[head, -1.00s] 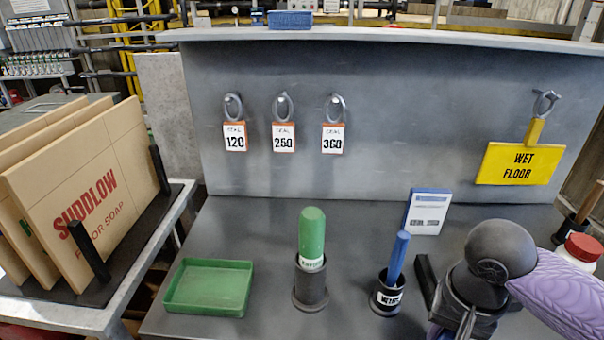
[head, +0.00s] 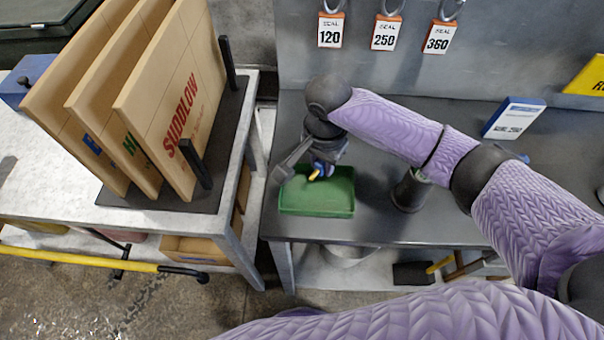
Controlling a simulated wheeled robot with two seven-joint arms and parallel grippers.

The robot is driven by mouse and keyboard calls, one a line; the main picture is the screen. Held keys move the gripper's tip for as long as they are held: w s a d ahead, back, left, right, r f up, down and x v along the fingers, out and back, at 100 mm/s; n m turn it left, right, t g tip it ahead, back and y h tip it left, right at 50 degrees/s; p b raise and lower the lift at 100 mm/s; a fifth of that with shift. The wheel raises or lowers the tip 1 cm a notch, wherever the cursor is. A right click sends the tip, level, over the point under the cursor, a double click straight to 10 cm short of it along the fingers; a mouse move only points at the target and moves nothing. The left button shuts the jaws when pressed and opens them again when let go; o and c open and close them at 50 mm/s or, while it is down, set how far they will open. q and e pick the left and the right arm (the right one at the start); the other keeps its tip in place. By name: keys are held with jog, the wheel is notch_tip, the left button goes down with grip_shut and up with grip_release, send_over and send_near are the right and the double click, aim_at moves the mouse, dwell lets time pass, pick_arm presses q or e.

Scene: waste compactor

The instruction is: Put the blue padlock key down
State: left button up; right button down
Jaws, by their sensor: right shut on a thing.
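My right gripper (head: 317,175) points down over the green tray (head: 318,207) on the grey bench. It is shut on a small blue and yellow thing, the blue padlock key (head: 320,172), of which only a little shows between the jaws. The key is at or just above the tray's inside; I cannot tell whether it touches the floor of the tray. My left gripper is not in view.
Cardboard SUDDLOW sheets (head: 170,110) stand in a black rack on the table at left. A dark cup (head: 409,190) stands right of the tray, partly behind my arm. Seal tags (head: 384,32) hang on the back panel. A blue and white card (head: 514,118) stands at right.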

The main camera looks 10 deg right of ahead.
aim_at(322, 190)
notch_tip(322, 190, down, 7)
jog(key=shift+s+d+r+b, duration=0.1)
jog(key=shift+r+b, duration=0.05)
jog(key=shift+b, duration=1)
jog(key=shift+s+f, duration=0.35)
jog(key=shift+f, duration=0.25)
jog(key=shift+c, duration=2.4)
grip_release()
jog(key=r+p, duration=0.1)
jog(key=r, duration=0.3)
jog(key=r+p, duration=0.2)
jog(key=r, duration=0.2)
jog(key=r+p, duration=0.2)
jog(key=r, duration=0.3)
jog(key=shift+w, duration=0.35)
jog(key=shift+r, duration=0.2)
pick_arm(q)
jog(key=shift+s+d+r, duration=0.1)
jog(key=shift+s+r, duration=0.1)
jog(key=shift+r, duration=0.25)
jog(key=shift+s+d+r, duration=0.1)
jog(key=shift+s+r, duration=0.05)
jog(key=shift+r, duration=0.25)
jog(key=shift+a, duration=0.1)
pick_arm(e)
jog(key=shift+s+a, duration=0.1)
jog(key=shift+a, duration=0.1)
